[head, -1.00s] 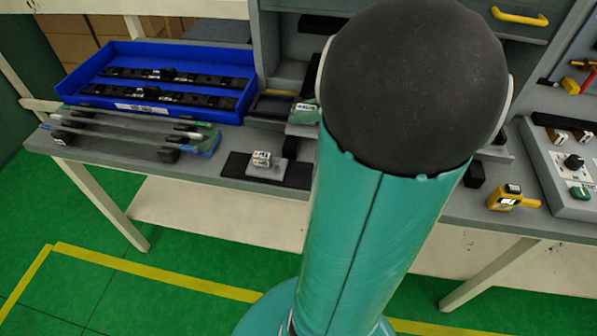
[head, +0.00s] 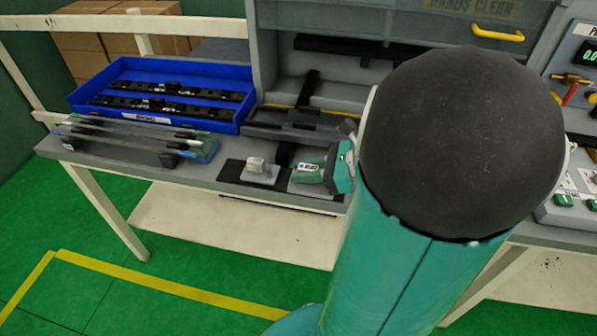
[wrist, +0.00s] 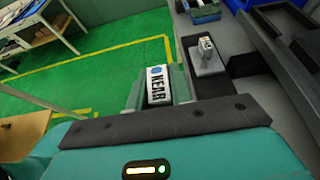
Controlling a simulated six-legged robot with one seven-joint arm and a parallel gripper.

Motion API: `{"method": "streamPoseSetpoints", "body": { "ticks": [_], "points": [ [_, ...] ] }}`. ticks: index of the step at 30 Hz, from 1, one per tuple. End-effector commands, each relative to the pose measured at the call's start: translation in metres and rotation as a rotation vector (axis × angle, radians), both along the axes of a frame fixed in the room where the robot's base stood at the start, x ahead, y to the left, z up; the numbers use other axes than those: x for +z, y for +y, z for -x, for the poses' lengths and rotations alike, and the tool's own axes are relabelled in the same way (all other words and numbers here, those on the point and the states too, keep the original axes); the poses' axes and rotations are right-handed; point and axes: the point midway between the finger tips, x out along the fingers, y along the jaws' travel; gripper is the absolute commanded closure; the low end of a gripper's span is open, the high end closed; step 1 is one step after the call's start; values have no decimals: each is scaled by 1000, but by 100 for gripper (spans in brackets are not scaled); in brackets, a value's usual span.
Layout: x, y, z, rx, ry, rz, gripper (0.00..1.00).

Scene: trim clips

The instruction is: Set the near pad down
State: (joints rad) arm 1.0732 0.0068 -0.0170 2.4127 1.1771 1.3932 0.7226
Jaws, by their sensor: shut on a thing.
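The near pad (wrist: 158,84), a block with a white label reading NEAR and a blue dot, sits between the fingers of my gripper (wrist: 157,95) in the wrist view. In the head view the pad (head: 309,167) is a small labelled piece at the bench's front edge, just right of the black mat (head: 233,170). My gripper (head: 318,174) is shut on it, coming in from the right. The pad's underside is hidden, so I cannot tell whether it touches the bench.
A grey plate with a silver block (head: 261,170) stands on the black mat, close left of the pad; it also shows in the wrist view (wrist: 207,60). A blue tray (head: 160,95) with black strips and a rack of rods (head: 130,137) lie further left. A shelf cabinet rises behind.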

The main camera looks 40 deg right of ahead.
Motion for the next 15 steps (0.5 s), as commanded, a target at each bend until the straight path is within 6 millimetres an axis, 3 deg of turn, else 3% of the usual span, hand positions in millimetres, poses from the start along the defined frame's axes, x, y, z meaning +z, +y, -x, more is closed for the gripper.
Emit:
{"method": "streamPoseSetpoints", "body": {
  "ticks": [9, 15],
  "points": [
    [-29, -42, -47, -1, 0, -3, 100],
    [-61, -59, -63, -3, 0, -4, 100]
  ]
}}
